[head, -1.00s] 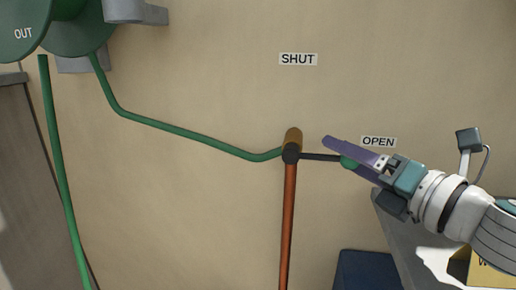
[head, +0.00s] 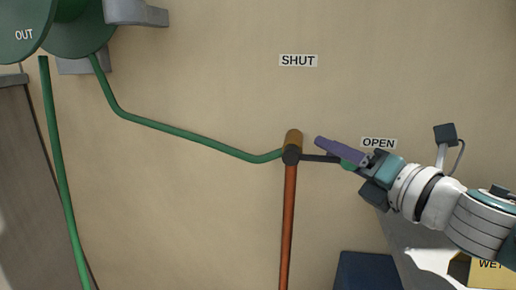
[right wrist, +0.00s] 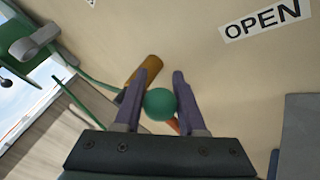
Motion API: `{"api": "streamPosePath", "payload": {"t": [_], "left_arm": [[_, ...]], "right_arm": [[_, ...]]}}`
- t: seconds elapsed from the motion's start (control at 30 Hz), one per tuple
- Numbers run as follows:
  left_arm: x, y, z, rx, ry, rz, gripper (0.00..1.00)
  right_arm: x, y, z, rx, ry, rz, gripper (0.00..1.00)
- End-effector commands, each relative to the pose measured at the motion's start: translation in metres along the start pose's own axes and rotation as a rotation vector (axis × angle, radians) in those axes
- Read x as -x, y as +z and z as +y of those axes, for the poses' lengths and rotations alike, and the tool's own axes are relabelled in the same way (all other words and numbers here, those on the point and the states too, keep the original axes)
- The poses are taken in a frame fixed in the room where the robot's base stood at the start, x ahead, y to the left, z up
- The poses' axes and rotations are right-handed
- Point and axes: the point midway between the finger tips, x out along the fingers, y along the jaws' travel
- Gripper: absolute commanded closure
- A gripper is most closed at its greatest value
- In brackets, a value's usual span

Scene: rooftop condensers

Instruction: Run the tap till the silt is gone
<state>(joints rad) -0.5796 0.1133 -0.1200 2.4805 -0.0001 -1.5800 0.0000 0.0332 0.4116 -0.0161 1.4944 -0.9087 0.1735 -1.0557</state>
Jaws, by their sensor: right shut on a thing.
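The tap has a brass body (head: 294,138) with a dark hub on top of a copper pipe (head: 288,220). Its dark lever (head: 318,158) points right, almost level, towards the OPEN label (head: 378,143). My right gripper (head: 330,149) is shut on the green knob (head: 347,165) at the lever's end. In the right wrist view the knob (right wrist: 160,104) sits between the two purple fingers. A green hose (head: 190,134) runs from the tap up to the reel. No water or silt shows. My left gripper is not in view.
The SHUT label (head: 298,60) is on the wall above the tap. A green reel marked OUT (head: 22,36) hangs at upper left. A dark blue box (head: 370,272) and a yellow box (head: 490,272) stand at lower right.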

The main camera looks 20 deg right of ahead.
Motion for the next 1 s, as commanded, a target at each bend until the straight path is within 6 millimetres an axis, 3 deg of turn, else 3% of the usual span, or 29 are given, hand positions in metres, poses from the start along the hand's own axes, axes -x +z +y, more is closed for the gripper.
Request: {"api": "streamPosePath", "payload": {"t": [0.17, 1.0], "left_arm": [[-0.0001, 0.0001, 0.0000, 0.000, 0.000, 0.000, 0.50], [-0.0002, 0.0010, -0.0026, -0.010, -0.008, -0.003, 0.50]], "right_arm": [[0.0001, -0.0001, 0.0000, 0.000, 0.000, 0.000, 1.00], [0.0001, -0.0001, 0.0001, 0.000, 0.000, 0.000, 1.00]]}}
